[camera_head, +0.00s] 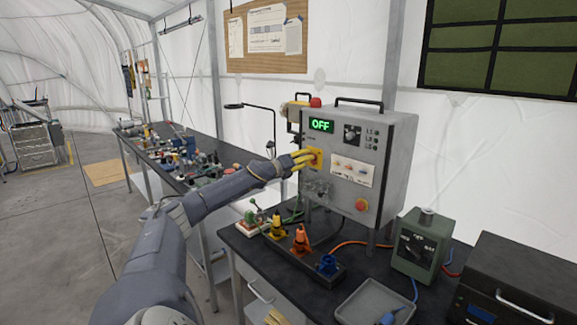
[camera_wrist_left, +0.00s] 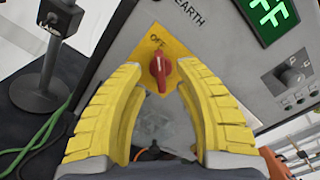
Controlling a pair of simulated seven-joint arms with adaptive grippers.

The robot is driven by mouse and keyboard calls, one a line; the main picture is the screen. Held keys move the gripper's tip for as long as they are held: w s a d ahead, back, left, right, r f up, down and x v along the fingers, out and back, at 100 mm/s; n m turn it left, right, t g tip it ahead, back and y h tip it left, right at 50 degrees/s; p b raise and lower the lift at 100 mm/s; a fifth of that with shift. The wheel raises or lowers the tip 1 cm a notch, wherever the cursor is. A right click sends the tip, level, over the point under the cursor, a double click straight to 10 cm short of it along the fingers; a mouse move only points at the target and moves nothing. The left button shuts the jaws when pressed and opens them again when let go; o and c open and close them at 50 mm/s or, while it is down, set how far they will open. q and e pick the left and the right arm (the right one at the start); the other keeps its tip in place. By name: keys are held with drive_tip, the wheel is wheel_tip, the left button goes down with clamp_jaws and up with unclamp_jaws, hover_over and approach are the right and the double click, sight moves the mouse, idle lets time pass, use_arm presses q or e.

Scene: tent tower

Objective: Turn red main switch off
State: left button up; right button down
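The red main switch (camera_wrist_left: 160,72) is a rotary knob on a yellow plate (camera_wrist_left: 181,48) on the grey control box (camera_head: 385,135). Its handle lies roughly in line with the OFF label above it in the wrist view. The box's green display (camera_head: 321,126) reads OFF. My left gripper (camera_wrist_left: 160,70) has yellow fingers on either side of the knob. They are parted, with visible gaps between each finger and the knob. In the head view the left gripper (camera_head: 306,160) reaches the plate and partly hides the switch. My right gripper is not in view.
Connectors on a black strip (camera_head: 290,250), a green unit (camera_head: 418,245), a grey tray (camera_head: 372,303) and a black case (camera_head: 515,280) crowd the bench. Cables run around the box's base.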

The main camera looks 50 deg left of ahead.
use_arm(q)
drive_tip(key=s+d, duration=0.1)
drive_tip(key=s, duration=0.7)
drive_tip(key=shift+s, duration=0.2)
idle(1.0)
drive_tip(key=shift+s, duration=0.2)
drive_tip(key=shift+f, duration=0.1)
idle(0.5)
